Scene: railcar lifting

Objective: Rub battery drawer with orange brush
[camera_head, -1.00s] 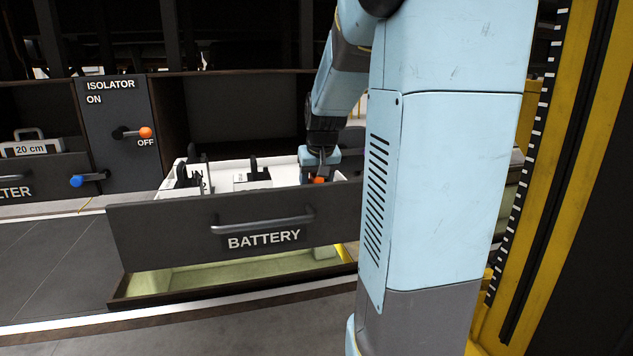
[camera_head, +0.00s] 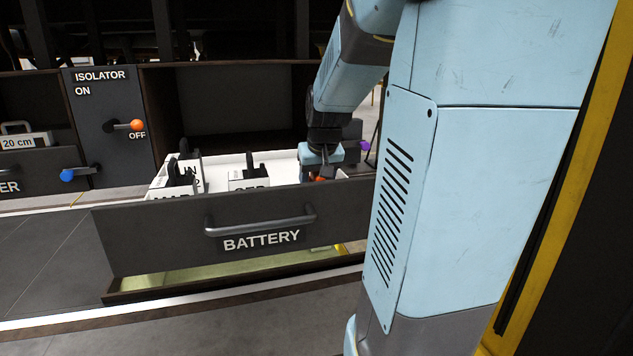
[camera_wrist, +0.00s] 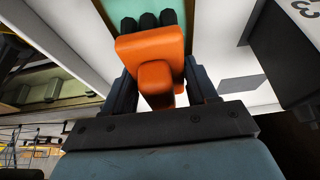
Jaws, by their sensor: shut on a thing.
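The battery drawer (camera_head: 160,238) is pulled open, with a dark front, a metal handle and a BATTERY label. Its white interior holds several dark-handled blocks. My gripper (camera_head: 319,177) is over the right part of the drawer, low behind its front panel. In the wrist view my gripper (camera_wrist: 155,100) is shut on the orange brush (camera_wrist: 150,48), whose dark bristle end points away. A bit of the orange brush shows under the gripper in the head view (camera_head: 320,180). A pale green surface lies beyond the bristles; I cannot tell whether they touch it.
An isolator panel (camera_head: 108,150) with an orange-tipped lever (camera_head: 136,125) stands left of the drawer. A purple knob (camera_head: 364,146) is just right of my gripper. Labelled blocks (camera_head: 249,180) stand inside the battery drawer.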

